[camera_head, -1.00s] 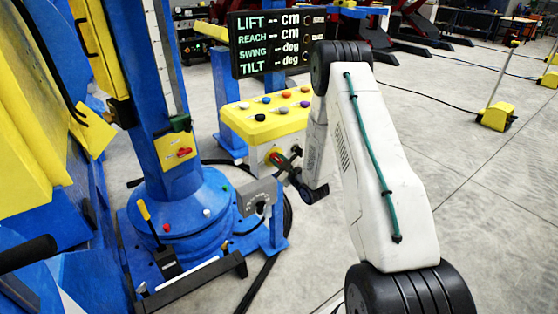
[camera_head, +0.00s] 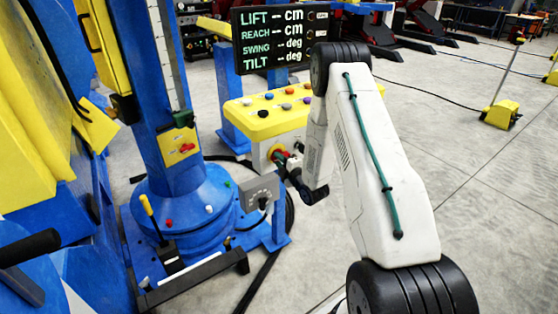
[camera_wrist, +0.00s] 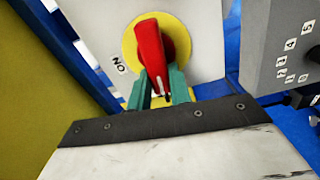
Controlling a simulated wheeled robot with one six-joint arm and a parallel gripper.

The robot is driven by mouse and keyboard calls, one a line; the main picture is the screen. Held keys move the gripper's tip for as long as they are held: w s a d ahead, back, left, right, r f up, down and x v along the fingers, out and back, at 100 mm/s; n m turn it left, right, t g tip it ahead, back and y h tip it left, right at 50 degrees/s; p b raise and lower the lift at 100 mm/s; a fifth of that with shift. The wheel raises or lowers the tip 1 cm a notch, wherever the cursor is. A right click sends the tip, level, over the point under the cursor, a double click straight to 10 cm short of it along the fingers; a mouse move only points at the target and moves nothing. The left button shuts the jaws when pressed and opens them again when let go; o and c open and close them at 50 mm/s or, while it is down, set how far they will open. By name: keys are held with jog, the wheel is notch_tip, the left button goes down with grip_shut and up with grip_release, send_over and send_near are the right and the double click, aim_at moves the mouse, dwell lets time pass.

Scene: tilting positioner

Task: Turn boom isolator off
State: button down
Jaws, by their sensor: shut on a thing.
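The boom isolator is a red rotary handle (camera_wrist: 150,48) on a yellow disc (camera_wrist: 180,35), set in the light front face of a control box. An "ON" label shows left of the disc in the wrist view. The handle stands roughly upright there, leaning slightly. My gripper (camera_wrist: 160,88) has green fingers, one on each side of the handle's lower end, and is shut on it. In the head view the handle (camera_head: 277,153) is small and partly hidden by my gripper, below the yellow button panel (camera_head: 262,124). An "OFF" label cannot be made out.
A grey selector box (camera_wrist: 285,50) with numbered positions stands close right of my gripper; it is also in the head view (camera_head: 258,190). A blue column (camera_head: 165,110) and a lever (camera_head: 150,215) stand left. The display (camera_head: 270,40) reads dashes. Open floor lies right.

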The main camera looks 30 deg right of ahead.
jog(key=shift+f+n, duration=0.15)
jog(key=shift+n, duration=0.45)
jog(key=shift+s, duration=0.1)
jog(key=c, duration=1.3)
grip_release()
jog(key=s, duration=0.7)
jog(key=shift+s+d, duration=0.15)
jog(key=shift+s, duration=0.2)
